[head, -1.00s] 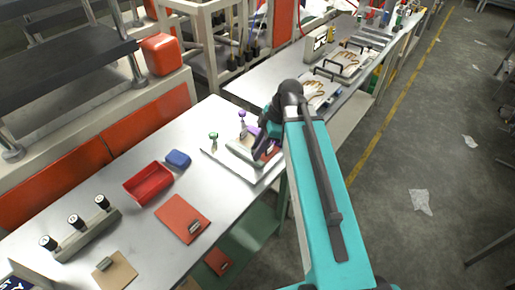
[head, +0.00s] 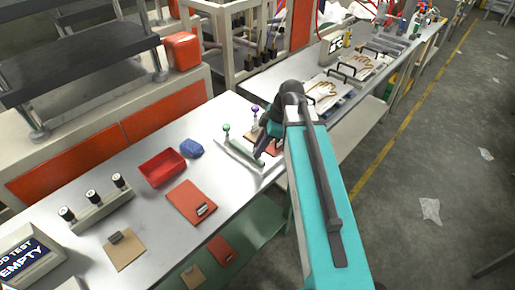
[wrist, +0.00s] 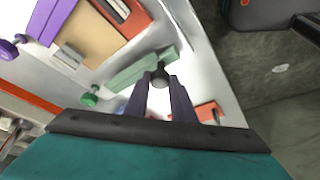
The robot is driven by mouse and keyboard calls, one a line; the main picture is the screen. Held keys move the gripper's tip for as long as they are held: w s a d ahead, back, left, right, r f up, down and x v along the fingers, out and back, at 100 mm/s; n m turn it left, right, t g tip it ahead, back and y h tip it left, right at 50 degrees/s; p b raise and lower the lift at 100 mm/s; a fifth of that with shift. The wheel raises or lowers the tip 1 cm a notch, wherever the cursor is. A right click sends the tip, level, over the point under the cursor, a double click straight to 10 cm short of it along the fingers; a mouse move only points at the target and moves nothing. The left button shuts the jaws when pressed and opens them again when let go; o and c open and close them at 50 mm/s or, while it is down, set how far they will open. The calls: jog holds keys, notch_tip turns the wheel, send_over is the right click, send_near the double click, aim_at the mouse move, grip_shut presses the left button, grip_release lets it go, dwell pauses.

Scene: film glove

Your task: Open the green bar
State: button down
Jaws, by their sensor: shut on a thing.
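The green bar (head: 245,154) lies on a pale plate on the metal table, with a green knob (head: 226,128) standing at its far left end. In the wrist view the bar (wrist: 133,74) runs diagonally and the green knob (wrist: 90,99) is left of my fingers. My gripper (wrist: 161,80) is shut on a dark round knob (wrist: 160,71) at the bar's right end. In the head view my gripper (head: 261,150) is at that end, and my arm hides part of the plate. A purple bar (wrist: 54,20) with a purple knob (head: 255,108) lies beyond the green one.
A red tray (head: 163,168), a blue lump (head: 191,149) and a red pad (head: 191,203) lie left of the plate. A row of black-topped posts (head: 92,196) stands farther left. Plates with gloves (head: 325,92) lie on the farther table. The floor to the right is mostly clear.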

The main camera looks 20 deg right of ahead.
jog(key=c, duration=1.5)
grip_release()
jog(key=shift+s, duration=0.1)
jog(key=shift+r, duration=0.1)
jog(key=shift+b+v, duration=1.7)
jog(key=shift+v, duration=5.1)
